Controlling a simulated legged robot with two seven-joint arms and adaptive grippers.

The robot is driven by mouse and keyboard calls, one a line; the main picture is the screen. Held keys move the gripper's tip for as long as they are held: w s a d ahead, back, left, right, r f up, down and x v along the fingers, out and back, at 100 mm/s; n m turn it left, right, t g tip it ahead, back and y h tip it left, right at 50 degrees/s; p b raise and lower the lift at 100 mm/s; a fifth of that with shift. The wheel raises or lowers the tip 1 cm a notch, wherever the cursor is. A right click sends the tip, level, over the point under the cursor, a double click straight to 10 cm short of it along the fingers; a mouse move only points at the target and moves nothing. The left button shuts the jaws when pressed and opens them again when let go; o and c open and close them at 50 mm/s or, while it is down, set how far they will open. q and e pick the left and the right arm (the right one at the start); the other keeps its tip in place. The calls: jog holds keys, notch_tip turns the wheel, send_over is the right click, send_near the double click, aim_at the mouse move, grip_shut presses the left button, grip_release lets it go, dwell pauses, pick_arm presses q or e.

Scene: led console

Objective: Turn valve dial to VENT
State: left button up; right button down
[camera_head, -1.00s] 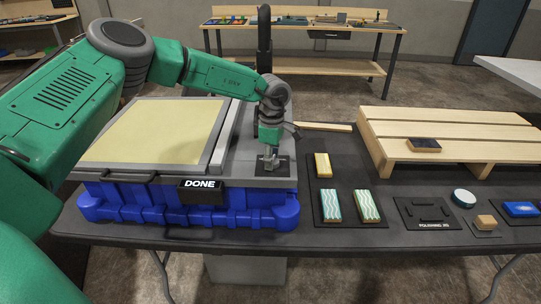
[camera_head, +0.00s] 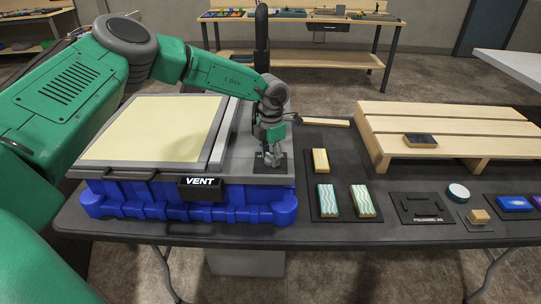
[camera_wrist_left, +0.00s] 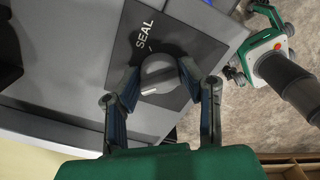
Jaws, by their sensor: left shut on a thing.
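The valve dial (camera_wrist_left: 160,74) is a round grey knob with a white mark, on a dark plate (camera_wrist_left: 190,45) lettered SEAL in the left wrist view. The mark points down and left, away from SEAL. My left gripper (camera_head: 272,159) is shut on the dial, with one finger on each side in the left wrist view (camera_wrist_left: 160,78). In the head view the gripper hides the dial. The display (camera_head: 200,188) on the console's front reads VENT. My right gripper (camera_wrist_left: 252,48) shows only in the left wrist view, away from the dial, its fingers apart.
The blue-based console (camera_head: 190,208) has a pale yellow panel (camera_head: 155,128). Right of it lie a yellow block (camera_head: 320,161), two wavy-striped blocks (camera_head: 328,200), a wooden pallet (camera_head: 445,125) and several small items. A black post (camera_head: 261,40) rises behind my left wrist.

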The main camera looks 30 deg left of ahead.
pick_arm(q)
jog(key=shift+w+r+n, duration=0.1)
jog(key=shift+w+n, duration=0.05)
jog(key=shift+n, duration=0.75)
jog(key=o, duration=1.1)
jog(key=shift+a, duration=0.1)
jog(key=shift+o, duration=0.2)
notch_tip(320, 180, up, 12)
jog(key=shift+f, duration=0.2)
jog(key=shift+a, duration=0.1)
